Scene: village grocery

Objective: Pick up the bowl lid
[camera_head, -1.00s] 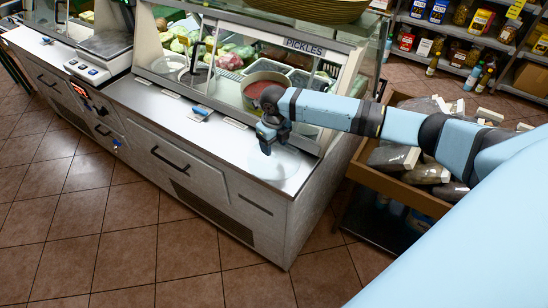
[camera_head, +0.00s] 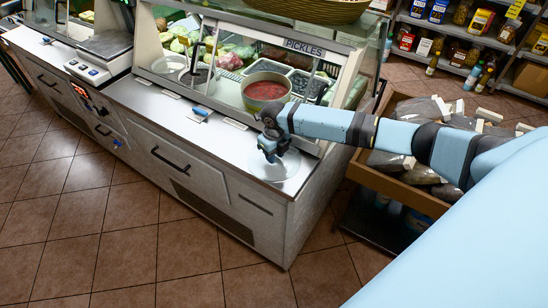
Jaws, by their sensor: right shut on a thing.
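The bowl lid (camera_head: 286,169) is a pale, see-through round disc at the right end of the steel counter ledge. My right gripper (camera_head: 270,155) is over the lid and shut on it, near its upper left part; the fingertips are small and partly dark against the lid. I cannot tell whether the lid is resting on the ledge or lifted slightly. A bowl of red food (camera_head: 266,88) stands inside the pickles case, behind the gripper. My left gripper is not in view.
The steel ledge (camera_head: 150,103) runs left to a scale (camera_head: 88,70). The glass-fronted case with the PICKLES sign (camera_head: 304,47) stands behind the ledge. A wooden crate of bags (camera_head: 412,195) is to the right under my arm. The tiled floor in front is clear.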

